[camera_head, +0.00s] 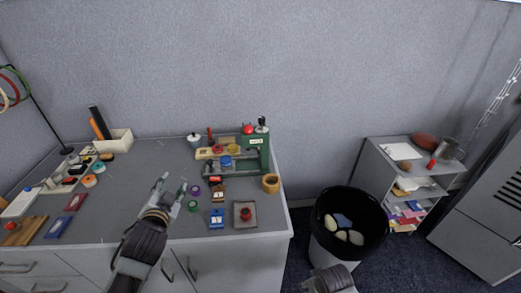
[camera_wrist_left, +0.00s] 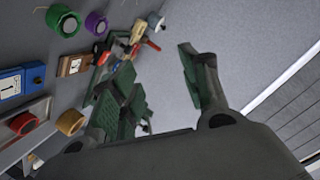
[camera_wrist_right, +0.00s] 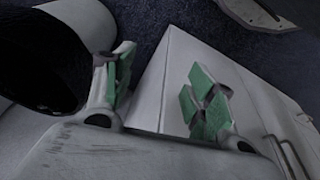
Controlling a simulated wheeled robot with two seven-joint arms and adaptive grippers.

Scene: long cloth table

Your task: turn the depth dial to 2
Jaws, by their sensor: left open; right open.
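A green machine (camera_head: 256,152) stands at the right back of the table, with a red ball (camera_head: 248,129) and a small dark knob (camera_head: 262,121) on top and a white label on its front. I cannot make out which part is the depth dial, or its setting. The machine shows partly behind the fingers in the left wrist view. My left gripper (camera_head: 172,186) is open and empty above the table, left of the machine and apart from it. It also shows in the left wrist view (camera_wrist_left: 150,80). My right gripper (camera_wrist_right: 160,70) is open and empty, off the table near the bin.
A blue block (camera_head: 217,219), a brown block (camera_head: 218,192), a grey tray (camera_head: 245,214) and a yellow-brown ring (camera_head: 271,183) lie before the machine. A black bin (camera_head: 347,250) and a grey shelf (camera_head: 388,185) stand right.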

